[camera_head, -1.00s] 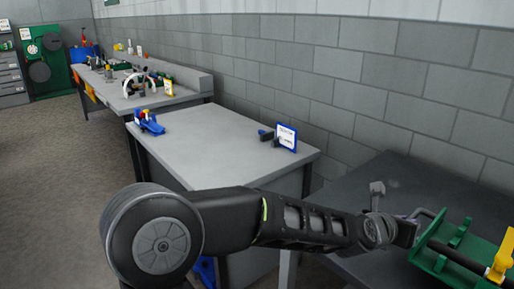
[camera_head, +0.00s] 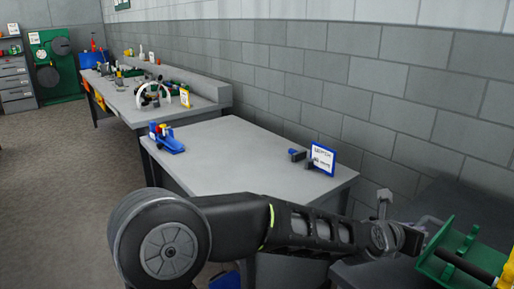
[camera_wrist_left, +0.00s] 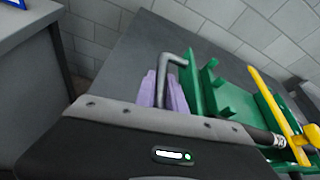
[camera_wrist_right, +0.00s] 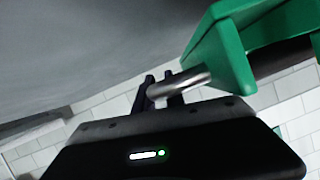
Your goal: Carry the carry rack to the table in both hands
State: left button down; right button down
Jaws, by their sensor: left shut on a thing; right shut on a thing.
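The green carry rack (camera_head: 450,247) is at the right edge of the head view, partly cut off, with a yellow piece (camera_head: 508,268) on it. My left gripper (camera_head: 418,232) is at its near end. In the left wrist view, the left gripper's pale purple fingers (camera_wrist_left: 165,90) are shut on the rack's grey bent handle (camera_wrist_left: 172,58). In the right wrist view, my right gripper's dark fingers (camera_wrist_right: 163,90) are shut on a grey bar (camera_wrist_right: 184,85) at the green rack's other end (camera_wrist_right: 228,55). The grey table (camera_head: 235,160) stands in mid-view.
The grey table carries a blue holder (camera_head: 168,141) at its left and a blue-framed sign (camera_head: 321,158) with dark blocks at its right. A longer cluttered bench (camera_head: 128,103) stands beyond. A dark surface (camera_head: 460,205) lies at right by the wall. Open floor (camera_head: 60,170) is at left.

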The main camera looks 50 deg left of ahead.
aim_at(262, 170)
jog(key=i+j, duration=0.1)
jog(key=j, duration=1.6)
jog(key=i+j, duration=0.15)
jog(key=j, duration=0.7)
jog(key=i+j, duration=0.1)
jog(key=j, duration=1.6)
jog(key=i, duration=0.05)
